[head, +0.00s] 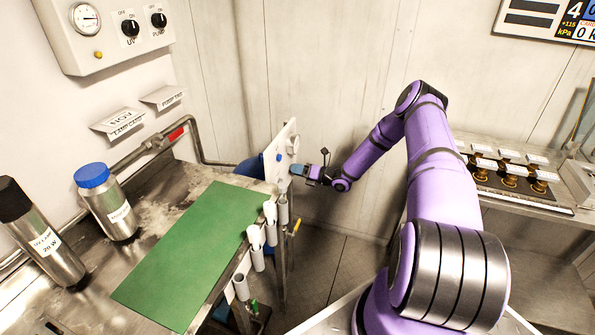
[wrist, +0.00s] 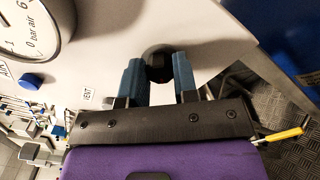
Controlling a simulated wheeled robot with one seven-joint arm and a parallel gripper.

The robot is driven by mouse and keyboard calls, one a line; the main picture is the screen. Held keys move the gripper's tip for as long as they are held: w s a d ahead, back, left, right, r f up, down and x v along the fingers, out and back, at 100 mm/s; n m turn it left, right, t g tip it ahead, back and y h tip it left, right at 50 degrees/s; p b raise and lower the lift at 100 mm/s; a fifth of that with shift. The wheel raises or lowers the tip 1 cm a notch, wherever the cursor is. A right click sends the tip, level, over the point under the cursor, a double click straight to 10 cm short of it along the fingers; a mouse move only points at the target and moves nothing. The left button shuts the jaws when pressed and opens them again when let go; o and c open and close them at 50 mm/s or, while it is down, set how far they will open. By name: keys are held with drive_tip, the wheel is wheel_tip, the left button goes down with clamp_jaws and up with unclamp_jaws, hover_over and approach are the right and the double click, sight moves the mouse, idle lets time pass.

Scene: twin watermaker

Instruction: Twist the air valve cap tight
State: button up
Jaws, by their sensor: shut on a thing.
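A blue round cap (wrist: 30,80) sits on the pale panel (wrist: 105,45), beside a label that seems to read AIR. It also shows on the panel's left face in the head view (head: 279,157). My gripper (wrist: 158,70) has its two blue fingers on either side of a black round knob (wrist: 158,60) on the same panel, shut on it. A VENT label (wrist: 88,95) lies left of that knob. In the head view my gripper (head: 298,170) is at the panel's right edge, and the knob is hidden there.
A pressure gauge (wrist: 28,28) marked bar air is on the panel. A steel bench with a green mat (head: 190,255) stands left, with a blue-lidded bottle (head: 118,215) and a steel cylinder. A yellow-handled lever (wrist: 282,134) is right of my gripper.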

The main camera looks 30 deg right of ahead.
drive_tip(key=shift+d+f+m, duration=0.1)
drive_tip(key=shift+m, duration=4.1)
drive_tip(key=o, duration=0.9)
drive_tip(key=v, duration=1)
drive_tip(key=shift+s+d, duration=0.25)
drive_tip(key=shift+s, duration=0.05)
